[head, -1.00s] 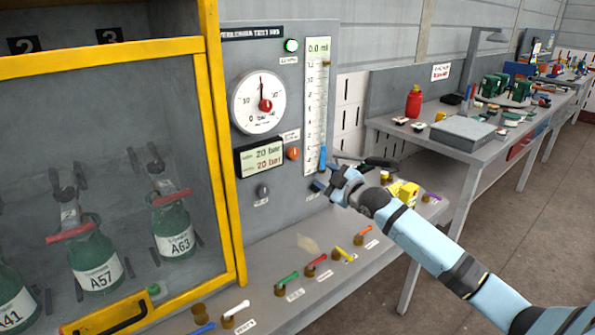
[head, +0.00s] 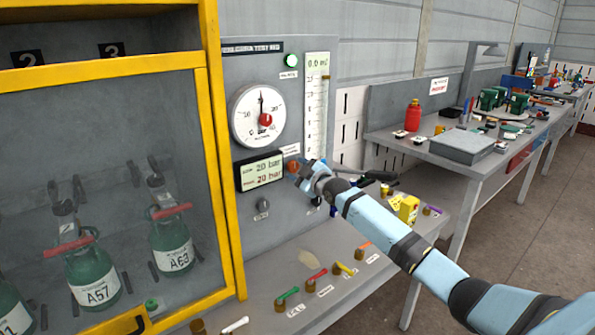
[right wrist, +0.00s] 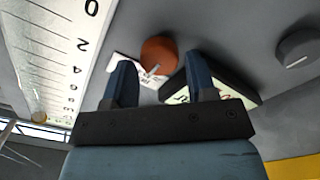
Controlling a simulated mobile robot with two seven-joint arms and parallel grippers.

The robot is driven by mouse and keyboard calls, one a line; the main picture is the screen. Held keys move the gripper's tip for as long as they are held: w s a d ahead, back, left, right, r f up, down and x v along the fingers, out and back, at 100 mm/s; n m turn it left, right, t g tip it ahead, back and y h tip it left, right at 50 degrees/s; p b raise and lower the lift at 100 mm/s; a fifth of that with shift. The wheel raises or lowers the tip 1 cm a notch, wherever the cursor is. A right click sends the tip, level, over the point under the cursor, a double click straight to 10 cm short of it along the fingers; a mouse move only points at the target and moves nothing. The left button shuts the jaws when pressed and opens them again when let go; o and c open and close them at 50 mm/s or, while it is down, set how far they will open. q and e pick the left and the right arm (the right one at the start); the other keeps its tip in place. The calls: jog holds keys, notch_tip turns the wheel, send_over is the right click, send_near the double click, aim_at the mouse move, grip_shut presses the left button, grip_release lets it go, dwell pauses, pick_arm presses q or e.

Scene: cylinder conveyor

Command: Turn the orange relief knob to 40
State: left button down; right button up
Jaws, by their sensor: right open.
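The orange relief knob (head: 293,166) is on the grey test panel, just right of the display. It also shows in the right wrist view (right wrist: 158,55), beyond and between my fingertips. My right gripper (head: 303,172) is at the panel close to the knob and partly covers it in the head view. In the right wrist view its two dark fingers (right wrist: 163,80) are spread apart with nothing between them. The display (head: 261,172) reads 20 bar on both lines. The round gauge (head: 258,115) has its needle pointing up, near 20. My left gripper is not in view.
A grey knob (head: 262,204) sits below the display. The sight tube (head: 316,110) stands right of the gauge. Several coloured-handled valves (head: 288,295) line the bench below. A yellow-framed cabinet (head: 215,150) with green bottles is at left.

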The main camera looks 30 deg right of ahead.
jog(key=shift+w, duration=0.4)
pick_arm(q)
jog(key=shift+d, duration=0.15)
pick_arm(e)
jog(key=c, duration=0.7)
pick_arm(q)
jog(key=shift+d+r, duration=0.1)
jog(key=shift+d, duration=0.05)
pick_arm(e)
jog(key=shift+o, duration=0.2)
